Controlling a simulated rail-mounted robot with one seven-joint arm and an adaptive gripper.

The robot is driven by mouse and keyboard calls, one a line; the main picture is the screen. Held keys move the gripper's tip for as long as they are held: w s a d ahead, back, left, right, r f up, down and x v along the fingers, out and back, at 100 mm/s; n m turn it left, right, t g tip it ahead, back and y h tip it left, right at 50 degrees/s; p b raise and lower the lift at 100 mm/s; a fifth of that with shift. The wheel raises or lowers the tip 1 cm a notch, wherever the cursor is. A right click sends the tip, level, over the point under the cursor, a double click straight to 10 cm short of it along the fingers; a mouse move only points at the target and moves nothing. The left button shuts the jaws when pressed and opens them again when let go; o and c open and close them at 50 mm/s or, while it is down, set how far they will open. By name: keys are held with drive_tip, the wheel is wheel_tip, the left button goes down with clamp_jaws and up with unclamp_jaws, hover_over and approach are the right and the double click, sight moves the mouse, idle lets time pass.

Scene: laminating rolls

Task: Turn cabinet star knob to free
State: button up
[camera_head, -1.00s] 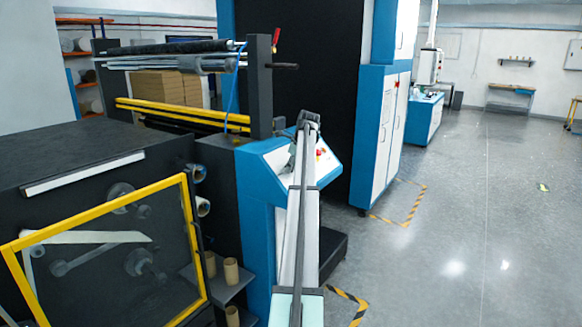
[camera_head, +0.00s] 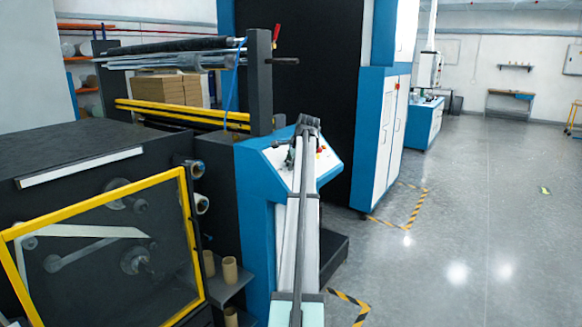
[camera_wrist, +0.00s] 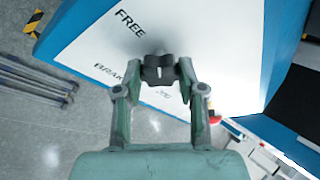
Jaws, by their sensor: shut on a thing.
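In the wrist view, the black lobed star knob (camera_wrist: 159,68) stands on the white sloping face of a blue-edged cabinet panel (camera_wrist: 215,50). My gripper (camera_wrist: 159,75) is shut on the knob, with one finger at each side. The printed word FREE (camera_wrist: 129,18) is above the knob in the picture. The word BRAKE (camera_wrist: 117,75) is at its left, partly covered by a finger. I cannot tell which word the knob points to. In the head view, my gripper (camera_head: 306,128) is at the blue console (camera_head: 256,165), and my arm hides the knob.
A red button (camera_wrist: 214,117) is close to the right finger in the wrist view. A yellow-framed guard (camera_head: 186,215) is at the left in the head view. A tall blue and white cabinet (camera_head: 385,135) stands behind the console. Open grey floor (camera_head: 480,220) lies to the right.

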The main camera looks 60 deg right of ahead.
drive_tip(key=n+b, duration=0.2)
drive_tip(key=n, duration=0.1)
drive_tip(key=shift+s+a+f+t+h, duration=0.1)
drive_tip(key=shift+f+t+h, duration=0.2)
drive_tip(key=shift+t+h, duration=0.1)
drive_tip(key=shift+r+n+t+b, duration=0.1)
drive_tip(key=shift+n+t+b, duration=0.55)
drive_tip(key=shift+n, duration=0.65)
drive_tip(key=o, duration=1.1)
drive_tip(key=shift+o, duration=0.2)
drive_tip(key=shift+r, duration=0.1)
drive_tip(key=v, duration=1.2)
